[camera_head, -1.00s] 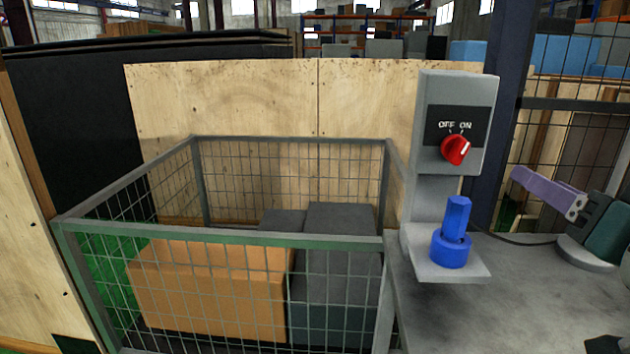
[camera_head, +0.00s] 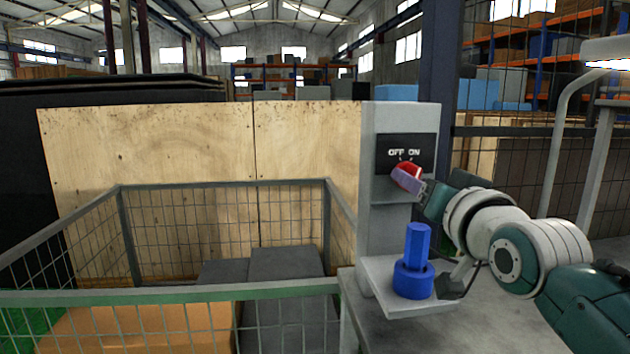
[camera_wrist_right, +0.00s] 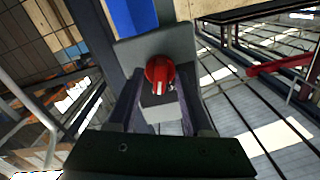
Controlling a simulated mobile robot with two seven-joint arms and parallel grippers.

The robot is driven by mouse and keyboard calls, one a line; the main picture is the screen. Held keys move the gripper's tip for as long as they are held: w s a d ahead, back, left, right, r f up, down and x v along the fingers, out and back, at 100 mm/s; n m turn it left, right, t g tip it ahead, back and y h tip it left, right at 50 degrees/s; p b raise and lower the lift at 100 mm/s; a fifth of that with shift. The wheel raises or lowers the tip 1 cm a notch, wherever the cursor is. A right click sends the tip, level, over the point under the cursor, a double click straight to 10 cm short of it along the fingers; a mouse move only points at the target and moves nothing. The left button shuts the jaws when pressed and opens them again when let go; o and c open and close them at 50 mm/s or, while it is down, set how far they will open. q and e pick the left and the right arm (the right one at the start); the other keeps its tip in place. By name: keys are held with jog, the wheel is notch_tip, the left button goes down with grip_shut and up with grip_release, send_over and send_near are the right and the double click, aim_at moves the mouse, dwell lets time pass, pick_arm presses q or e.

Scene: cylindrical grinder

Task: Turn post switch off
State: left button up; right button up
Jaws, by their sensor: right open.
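The grey post switch box (camera_head: 372,140) stands at the middle right in the head view, with a black plate (camera_head: 392,150) marked OFF and ON. Its red rotary knob (camera_head: 404,175) is partly covered by my right gripper (camera_head: 413,187), which comes from the right at knob height. In the right wrist view the knob (camera_wrist_right: 160,71) lies between the ends of my two open fingers, with gaps at its sides. Whether a finger touches it is unclear. A white mark on the knob shows there; its setting is hard to read now. My left gripper is out of view.
A blue hexagonal peg in a round blue base (camera_head: 414,275) stands on the shelf below the switch, close under my right gripper. A wire-mesh cage (camera_head: 180,297) with boxes stands at the left. A grey table (camera_head: 490,320) lies beneath my right arm.

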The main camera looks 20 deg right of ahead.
grip_shut()
dwell(0.4)
